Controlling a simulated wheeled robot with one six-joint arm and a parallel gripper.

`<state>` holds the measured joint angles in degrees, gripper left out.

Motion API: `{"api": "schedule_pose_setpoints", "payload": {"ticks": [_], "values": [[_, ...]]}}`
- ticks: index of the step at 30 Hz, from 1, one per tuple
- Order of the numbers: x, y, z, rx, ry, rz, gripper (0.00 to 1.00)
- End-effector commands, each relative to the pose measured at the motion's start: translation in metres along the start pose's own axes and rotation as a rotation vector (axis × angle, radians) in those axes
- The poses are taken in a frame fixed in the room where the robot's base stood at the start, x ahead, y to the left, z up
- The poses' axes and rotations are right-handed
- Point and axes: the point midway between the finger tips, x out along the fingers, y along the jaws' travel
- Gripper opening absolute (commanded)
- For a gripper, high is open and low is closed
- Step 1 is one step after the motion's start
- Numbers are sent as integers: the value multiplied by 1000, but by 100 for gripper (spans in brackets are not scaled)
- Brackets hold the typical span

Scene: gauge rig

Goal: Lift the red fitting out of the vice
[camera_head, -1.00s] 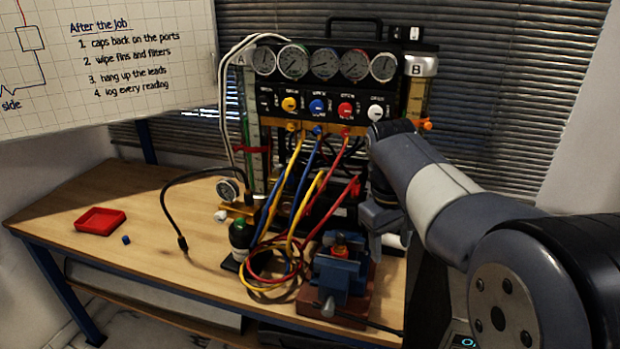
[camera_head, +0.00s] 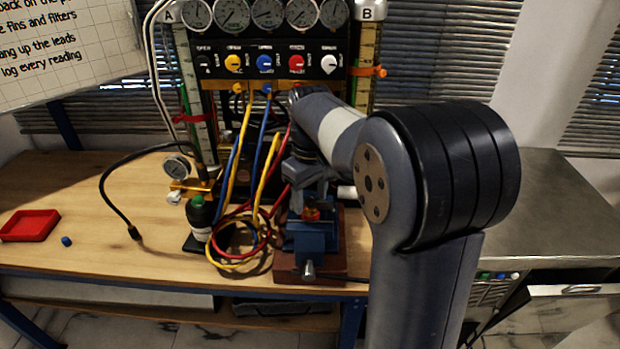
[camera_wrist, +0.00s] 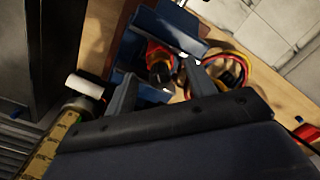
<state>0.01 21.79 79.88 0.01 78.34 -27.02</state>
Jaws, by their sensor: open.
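The red fitting (camera_head: 311,214) sits in the jaws of the blue vice (camera_head: 305,240), which stands on a reddish-brown base near the bench's front edge. My gripper (camera_head: 304,195) is above and just behind the vice, pointing down. In the wrist view the fingers of my gripper (camera_wrist: 161,72) are apart, with nothing held between them. The fitting (camera_wrist: 158,56) shows there as a red and orange piece beyond the fingertips, beside the blue vice jaw (camera_wrist: 168,27). I cannot tell the exact height of the fingertips over the fitting.
Coiled yellow, red and blue hoses (camera_head: 238,245) lie left of the vice. A black bottle with a green top (camera_head: 198,215) stands beside them. The gauge panel (camera_head: 265,62) rises behind.

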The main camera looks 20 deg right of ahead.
Motion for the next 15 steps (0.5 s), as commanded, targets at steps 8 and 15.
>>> {"api": "schedule_pose_setpoints", "payload": {"ticks": [8,15], "values": [[16,0,0,0,0,0,52],[17,0,0,0,0,0,51]]}}
